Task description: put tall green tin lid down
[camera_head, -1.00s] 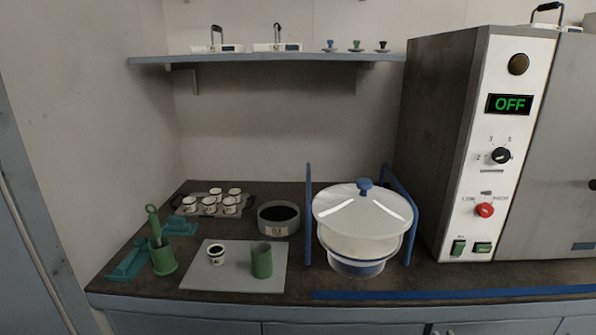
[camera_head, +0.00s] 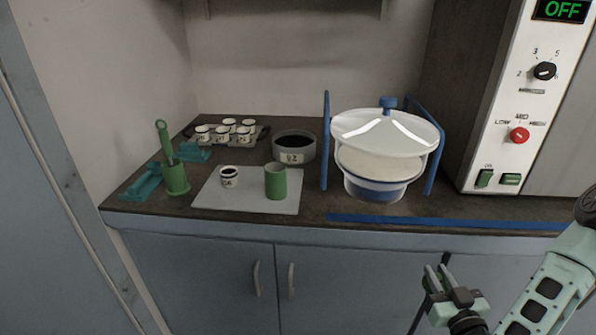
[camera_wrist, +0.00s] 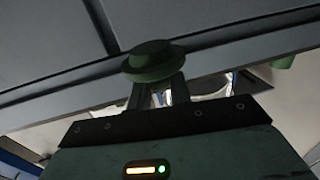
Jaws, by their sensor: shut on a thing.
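My gripper (camera_wrist: 158,88) is shut on a round green lid (camera_wrist: 152,62) with a knob-like top, seen at its fingertips in the wrist view. In the head view my gripper (camera_head: 440,278) is at the lower right, in front of the cabinet doors and below the counter edge; the lid is hard to make out there. A green tin (camera_head: 275,182) stands upright on a grey mat (camera_head: 210,196) on the counter, to the left of and above my gripper in the picture. Its top seems uncovered.
A green holder with a handled tool (camera_head: 176,180) and teal blocks (camera_head: 142,187) stand left. The mat's front is bare.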

